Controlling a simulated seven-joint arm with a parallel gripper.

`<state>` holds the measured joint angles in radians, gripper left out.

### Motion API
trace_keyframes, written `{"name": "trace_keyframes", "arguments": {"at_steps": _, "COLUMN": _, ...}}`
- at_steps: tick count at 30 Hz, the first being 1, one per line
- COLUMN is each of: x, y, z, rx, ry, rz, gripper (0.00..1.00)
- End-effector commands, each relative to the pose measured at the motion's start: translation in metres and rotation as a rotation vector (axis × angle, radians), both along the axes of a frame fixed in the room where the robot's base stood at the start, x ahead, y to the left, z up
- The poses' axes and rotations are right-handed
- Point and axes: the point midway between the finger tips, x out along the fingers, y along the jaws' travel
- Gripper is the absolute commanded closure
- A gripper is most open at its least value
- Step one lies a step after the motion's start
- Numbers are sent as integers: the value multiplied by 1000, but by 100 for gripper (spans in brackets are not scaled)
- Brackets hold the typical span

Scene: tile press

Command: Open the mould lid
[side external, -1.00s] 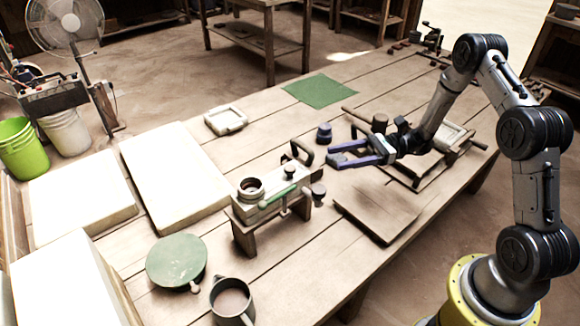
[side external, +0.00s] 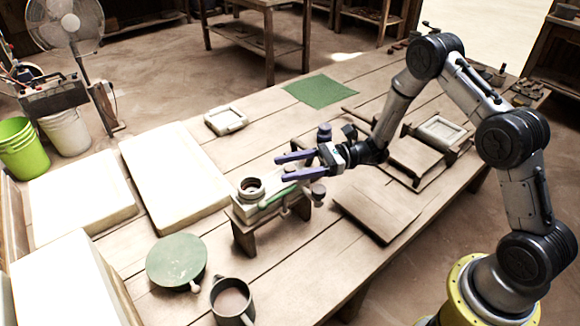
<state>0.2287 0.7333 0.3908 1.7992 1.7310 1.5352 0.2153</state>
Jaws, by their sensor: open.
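My gripper (side external: 281,168) is open, with its two purple fingers pointing left. It is above the far end of the pale mould-like block (side external: 242,212), seemingly apart from it, though the height gap is hard to judge. The block sits on a small wooden stand (side external: 244,238) and has a round collar (side external: 251,188) on top and a green bar (side external: 276,195) along its side. A dark knob (side external: 318,190) shows at its right end. The dark loop handle at its far end is now hidden behind my gripper. I cannot tell for certain which part is the lid.
A dark round pot (side external: 324,132) stands behind my gripper. A wooden board (side external: 376,208) lies to the right, near a wooden press frame (side external: 414,157). A green disc (side external: 176,260) and a mug (side external: 231,302) are in front. Pale slabs (side external: 172,172) lie left.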

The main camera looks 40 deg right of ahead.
Motion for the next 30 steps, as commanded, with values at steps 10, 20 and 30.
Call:
{"name": "trace_keyframes", "arguments": {"at_steps": 10, "x": 0, "y": 0, "z": 0, "rx": 0, "ry": 0, "rz": 0, "gripper": 58}}
{"name": "trace_keyframes", "arguments": {"at_steps": 20, "x": 0, "y": 0, "z": 0, "rx": 0, "ry": 0, "rz": 0, "gripper": 100}}
{"name": "trace_keyframes", "arguments": {"at_steps": 30, "x": 0, "y": 0, "z": 0, "rx": 0, "ry": 0, "rz": 0, "gripper": 100}}
